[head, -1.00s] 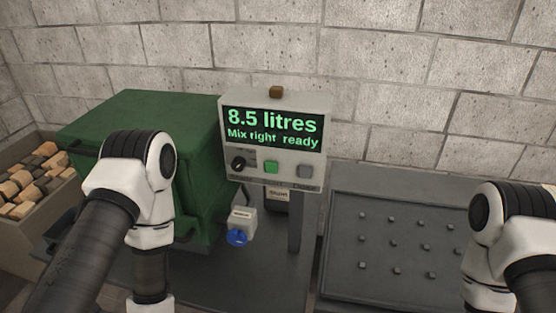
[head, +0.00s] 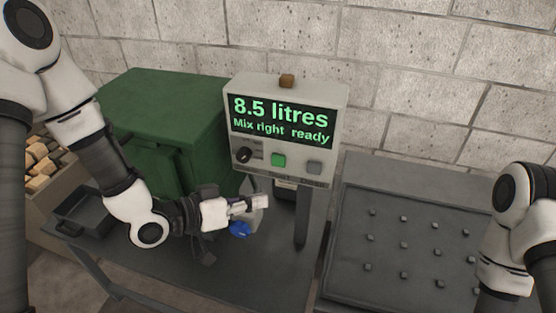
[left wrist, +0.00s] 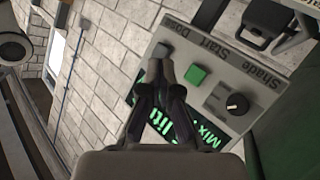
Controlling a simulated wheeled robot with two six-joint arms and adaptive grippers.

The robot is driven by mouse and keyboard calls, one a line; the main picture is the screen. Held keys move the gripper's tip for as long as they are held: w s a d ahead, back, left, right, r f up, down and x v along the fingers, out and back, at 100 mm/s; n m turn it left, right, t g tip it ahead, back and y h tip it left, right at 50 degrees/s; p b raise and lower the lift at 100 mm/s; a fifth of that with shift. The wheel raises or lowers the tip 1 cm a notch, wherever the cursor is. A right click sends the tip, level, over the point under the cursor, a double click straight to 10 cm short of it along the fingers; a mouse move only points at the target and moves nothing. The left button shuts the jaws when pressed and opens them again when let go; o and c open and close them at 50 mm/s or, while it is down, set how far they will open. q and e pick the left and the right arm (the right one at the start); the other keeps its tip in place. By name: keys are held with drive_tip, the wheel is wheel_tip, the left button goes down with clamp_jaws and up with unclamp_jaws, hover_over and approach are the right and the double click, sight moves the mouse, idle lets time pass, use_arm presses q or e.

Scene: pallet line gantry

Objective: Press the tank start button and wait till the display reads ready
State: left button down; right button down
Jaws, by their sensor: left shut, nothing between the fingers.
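The control box (head: 236,100) stands on a post on the dark bench, with a display (head: 283,118) lit in green that reads "8.5 litres" and "Mix right ready". Below the display are a black knob (head: 243,155), a green button (head: 278,161) and a grey button (head: 314,167). In the left wrist view the green button (left wrist: 196,75) sits under the label "Start". My left gripper (head: 262,203) is shut and empty, below the box front and apart from the green button. It also shows in the left wrist view (left wrist: 159,70). My right gripper is out of view.
A green tank (head: 165,100) stands left of the box. A blue tap (head: 240,229) is partly behind my left gripper. A dark tray (head: 82,212) lies at the left, and wooden blocks (head: 40,165) fill a bin beyond. A studded grey panel (head: 420,235) is at right.

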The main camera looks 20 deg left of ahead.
use_arm(q)
approach(284, 166)
drive_tip(key=x, duration=0.3)
drive_tip(key=s+p+x, duration=0.1)
drive_tip(key=x, duration=0.1)
drive_tip(key=shift+w+d+f, duration=0.25)
drive_tip(key=shift+d, duration=0.3)
idle(1.0)
drive_tip(key=shift+w, duration=0.4)
drive_tip(key=shift+w, duration=0.5)
idle(0.5)
idle(0.4)
drive_tip(key=shift+s, duration=0.9)
